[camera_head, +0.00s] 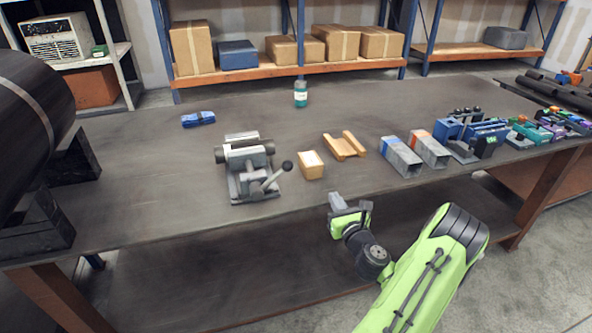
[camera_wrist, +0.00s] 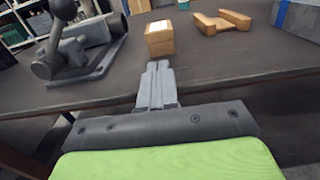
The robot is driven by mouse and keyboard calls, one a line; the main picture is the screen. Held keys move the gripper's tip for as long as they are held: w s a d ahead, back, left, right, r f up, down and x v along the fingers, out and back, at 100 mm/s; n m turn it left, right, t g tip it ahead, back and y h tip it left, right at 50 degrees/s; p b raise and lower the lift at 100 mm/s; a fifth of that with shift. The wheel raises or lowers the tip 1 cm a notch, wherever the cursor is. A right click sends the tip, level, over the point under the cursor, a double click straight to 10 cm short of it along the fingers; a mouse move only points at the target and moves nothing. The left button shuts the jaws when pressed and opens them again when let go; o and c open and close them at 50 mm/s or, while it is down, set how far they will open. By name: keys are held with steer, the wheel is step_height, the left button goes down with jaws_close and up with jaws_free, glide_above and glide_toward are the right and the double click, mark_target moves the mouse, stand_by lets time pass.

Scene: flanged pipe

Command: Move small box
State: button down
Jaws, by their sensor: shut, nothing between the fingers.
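The small box (camera_head: 311,165) is a tan block with a pale top. It sits upright on the dark workbench (camera_head: 150,185) near the front edge, just right of a grey vise. In the wrist view the small box (camera_wrist: 159,39) stands straight ahead of my fingers, apart from them. My gripper (camera_head: 335,200) is in front of the bench edge, to the right of and nearer than the box. In the wrist view my gripper (camera_wrist: 158,68) has its fingers together with nothing between them.
The grey vise (camera_head: 247,165) stands close left of the box. A wooden cradle (camera_head: 345,146) lies behind right, and grey rectangular tubes (camera_head: 402,156) lie further right. A green bottle (camera_head: 300,93) and blue cloth-like item (camera_head: 198,119) are further back.

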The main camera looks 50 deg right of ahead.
mark_target(315, 167)
steer(key=x, duration=1.3)
steer(key=shift+w+r+p, duration=0.2)
steer(key=shift+p, duration=0.2)
